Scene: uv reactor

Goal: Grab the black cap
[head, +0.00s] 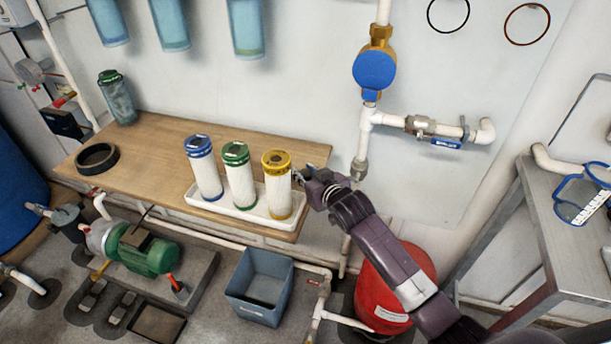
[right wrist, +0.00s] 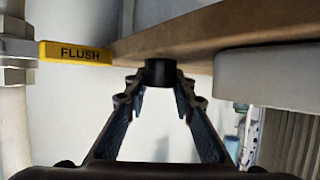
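A short black cylindrical piece, which looks like the black cap (right wrist: 160,72), shows in the right wrist view just below the wooden edge, between and beyond my fingertips. I cannot tell whether they touch it. My right gripper (right wrist: 161,92) is open, with its fingers apart. In the head view my right gripper (head: 308,184) is beside the right end of the wooden bench, close to the yellow-topped filter; the black piece is not clear there. My left gripper is not in view.
The wooden bench (head: 150,140) bears a white tray (head: 240,210) with three filters and a black ring (head: 97,158) at left. A yellow FLUSH handle (right wrist: 76,53) is left of the fingers. A red tank (head: 385,290) stands below my right arm.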

